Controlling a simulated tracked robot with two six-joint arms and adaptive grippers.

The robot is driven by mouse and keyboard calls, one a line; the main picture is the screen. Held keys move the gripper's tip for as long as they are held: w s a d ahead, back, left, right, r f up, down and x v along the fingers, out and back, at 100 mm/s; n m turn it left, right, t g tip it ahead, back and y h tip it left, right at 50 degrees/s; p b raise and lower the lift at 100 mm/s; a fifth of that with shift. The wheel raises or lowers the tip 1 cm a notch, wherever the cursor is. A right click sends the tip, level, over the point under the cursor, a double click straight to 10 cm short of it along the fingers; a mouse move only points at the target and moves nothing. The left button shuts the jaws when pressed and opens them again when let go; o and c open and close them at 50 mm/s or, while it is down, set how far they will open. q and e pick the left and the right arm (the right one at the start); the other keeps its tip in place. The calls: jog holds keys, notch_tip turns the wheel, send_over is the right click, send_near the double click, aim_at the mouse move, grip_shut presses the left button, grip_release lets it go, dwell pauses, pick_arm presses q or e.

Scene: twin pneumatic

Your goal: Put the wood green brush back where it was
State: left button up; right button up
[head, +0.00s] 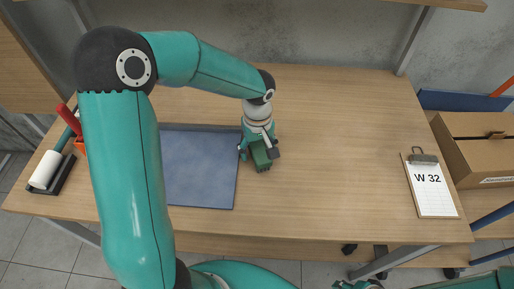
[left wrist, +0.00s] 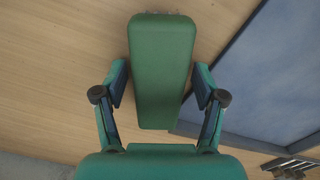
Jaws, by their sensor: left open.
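The green brush (head: 262,158) is on the wooden table, just right of the blue mat. In the left wrist view, the brush (left wrist: 163,70) shows as a long green block, wider at the top of the picture. My left gripper (head: 259,152) is over it, with its open fingers on either side. In the left wrist view, my left gripper (left wrist: 161,85) shows gaps between both fingers and the brush. The brush's underside is hidden. My right gripper (head: 358,285) is partly cut off at the bottom edge of the head view, away from the brush.
The blue mat (head: 198,185) lies left of the brush, partly behind my left arm. A clipboard marked W 32 (head: 434,193) lies at the table's right end. A white roller (head: 45,169) and red-handled tool (head: 68,119) are at the left end.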

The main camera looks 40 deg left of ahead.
aim_at(257, 146)
pick_arm(q)
notch_tip(257, 146, up, 12)
dwell(0.6)
dwell(0.5)
